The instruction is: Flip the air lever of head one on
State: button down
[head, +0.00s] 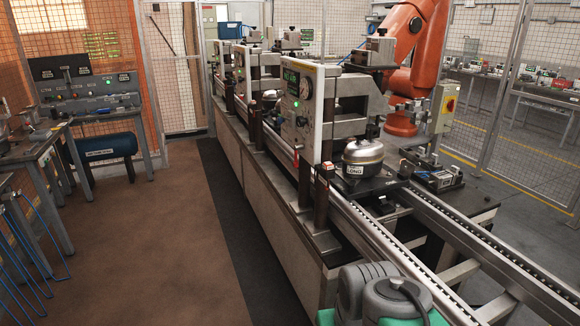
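The nearest test head (299,105) stands over the conveyor line, a grey panel with a lit green display, a round gauge and a green lamp. Small knobs and fittings sit on its panel, too small to tell which is an air lever or how it is set. Similar heads stand farther back, one with a green lamp (240,68). I cannot read which is head one. A silver compressor (362,158) marked "LONG" sits on a pallet beside the nearest head. My gripper is not in view; only parts of my arm show at the bottom.
The conveyor rails (420,235) run from lower right to the back. The brown floor (170,230) left of the line is clear. A workbench panel (85,92) and a blue tank (108,147) stand at left. An orange robot arm (425,45) stands behind the line.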

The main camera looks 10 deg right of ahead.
aim_at(296, 158)
jog(key=k, duration=0.5)
jog(key=u, duration=0.65)
jog(key=i, duration=1.1)
jog(key=u, duration=0.6)
jog(key=i, duration=1.7)
jog(key=z, duration=0.45)
